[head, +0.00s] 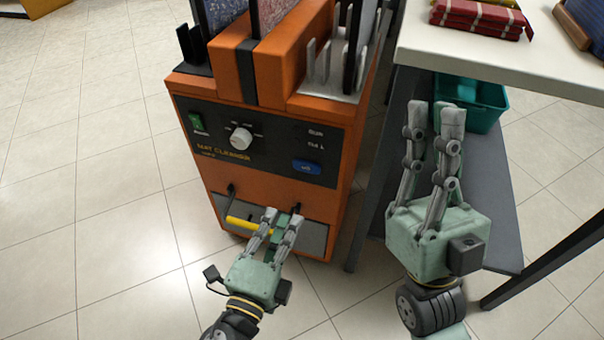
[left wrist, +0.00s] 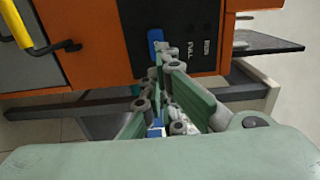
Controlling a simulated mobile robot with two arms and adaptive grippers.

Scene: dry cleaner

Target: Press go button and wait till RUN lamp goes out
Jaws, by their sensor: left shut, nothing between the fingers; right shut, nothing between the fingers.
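The orange mat cleaner (head: 255,80) stands on the floor, with a dark control panel (head: 270,150) on its front. The blue go button (head: 307,167) is at the panel's lower right; it also shows in the left wrist view (left wrist: 155,42). Two small labels (head: 315,140) sit above the button. I cannot make out a lit RUN lamp beside them. My left gripper (head: 283,217) is shut and empty, below the button in the head view and apart from it. My right gripper (head: 436,120) is shut and empty, right of the machine near the table.
The panel also has a green switch (head: 197,122) and a white knob (head: 241,138). A yellow handle (head: 240,223) is low on the machine. A white table (head: 480,62) with folded red cloth (head: 480,15) is at right, a teal bin (head: 482,100) beneath.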

